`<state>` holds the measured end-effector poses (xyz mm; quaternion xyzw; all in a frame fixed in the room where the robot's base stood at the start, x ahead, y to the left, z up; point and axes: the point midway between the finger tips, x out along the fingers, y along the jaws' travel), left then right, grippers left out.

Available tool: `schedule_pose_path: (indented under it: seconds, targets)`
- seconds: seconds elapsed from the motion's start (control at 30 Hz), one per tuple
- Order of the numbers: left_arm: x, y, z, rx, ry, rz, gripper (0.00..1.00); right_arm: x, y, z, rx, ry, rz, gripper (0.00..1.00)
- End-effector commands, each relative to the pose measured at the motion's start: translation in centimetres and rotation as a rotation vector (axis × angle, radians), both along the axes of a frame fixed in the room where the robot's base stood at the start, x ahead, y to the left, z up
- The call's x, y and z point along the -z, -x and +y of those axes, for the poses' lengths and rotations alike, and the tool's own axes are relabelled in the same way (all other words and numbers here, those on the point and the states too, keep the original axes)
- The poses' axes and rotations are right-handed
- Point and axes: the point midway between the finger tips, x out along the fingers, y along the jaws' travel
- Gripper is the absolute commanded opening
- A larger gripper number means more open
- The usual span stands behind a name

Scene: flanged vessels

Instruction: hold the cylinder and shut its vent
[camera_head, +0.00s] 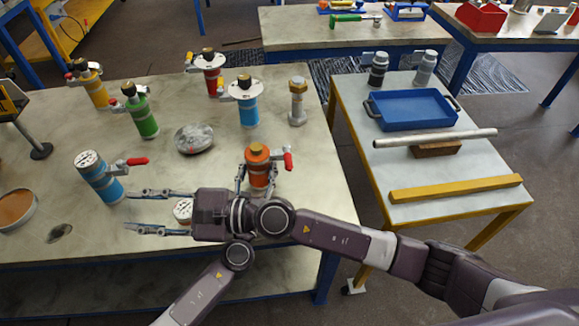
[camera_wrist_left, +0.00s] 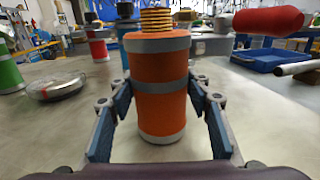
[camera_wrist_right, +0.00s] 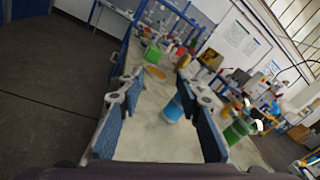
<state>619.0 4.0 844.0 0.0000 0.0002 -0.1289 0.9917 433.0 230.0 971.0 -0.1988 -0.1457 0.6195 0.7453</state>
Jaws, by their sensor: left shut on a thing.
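The orange cylinder (camera_head: 258,174) stands upright near the right side of the main table, with a ribbed orange neck on top. Its red vent handle (camera_head: 288,161) sticks out on the right; it also shows at the upper right of the left wrist view (camera_wrist_left: 268,20). My left gripper (camera_head: 258,184) is shut on the cylinder's body, one finger on each side, as the left wrist view shows. My right gripper (camera_head: 160,210) is open, left of the orange cylinder, pointing left. Its fingers are wide apart in the right wrist view (camera_wrist_right: 165,105).
A blue vessel (camera_head: 104,184) with a red handle stands left of my right gripper. A small round white-topped thing (camera_head: 183,211) is partly hidden by that gripper. Green (camera_head: 142,118), yellow, red and blue vessels stand behind. A side table holds a blue tray (camera_head: 412,110).

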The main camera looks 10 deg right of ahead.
Motion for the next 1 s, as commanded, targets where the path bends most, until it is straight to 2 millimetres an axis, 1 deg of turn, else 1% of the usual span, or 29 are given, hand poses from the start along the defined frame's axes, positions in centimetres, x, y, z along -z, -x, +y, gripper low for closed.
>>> schedule_pose_path:
  seconds: [0.03,0.17,0.27,0.37,0.47,0.57,0.6,0.67,0.7,0.8,0.9,1.0]
  targets:
    - [0.0,0.0,0.0,-0.001,0.000,0.001,0.00,-0.3,0.2,-0.3,0.051,-0.060,0.041,0.32]
    - [0.0,0.0,0.0,-0.001,0.000,0.001,0.00,-1.2,-0.2,-1.8,0.200,-0.201,0.130,0.32]
    - [0.0,0.0,0.0,-0.001,0.000,0.000,0.00,-1.5,-0.8,-3.9,0.327,-0.301,0.197,0.32]
    - [0.0,0.0,0.0,-0.001,0.000,0.000,0.00,-1.4,-1.4,-6.6,0.464,-0.391,0.265,0.32]
    - [0.0,0.0,0.0,-0.001,0.000,0.000,0.00,-0.8,-1.8,-9.8,0.607,-0.471,0.329,0.32]
    - [0.0,0.0,0.0,-0.001,0.000,0.000,0.00,0.2,-1.9,-13.6,0.760,-0.541,0.389,0.32]
    - [0.0,0.0,0.0,-0.001,0.000,0.000,0.00,0.7,-1.8,-15.2,0.822,-0.566,0.410,0.32]
    - [0.0,0.0,0.0,-0.001,0.000,0.000,0.00,1.5,-1.5,-17.6,0.913,-0.598,0.439,0.32]
    - [0.0,0.0,0.0,-0.001,0.000,0.000,0.00,2.0,-1.3,-19.2,0.969,-0.617,0.455,0.32]
    - [0.0,0.0,0.0,-0.001,0.000,0.000,0.00,3.3,-0.4,-22.6,1.096,-0.652,0.488,0.32]
    - [0.0,0.0,0.0,0.000,0.000,0.000,0.00,4.3,0.3,-25.4,1.196,-0.672,0.505,0.32]
    - [0.0,0.0,0.0,0.000,0.000,0.000,0.00,5.4,0.3,-28.1,1.302,-0.669,0.496,0.32]
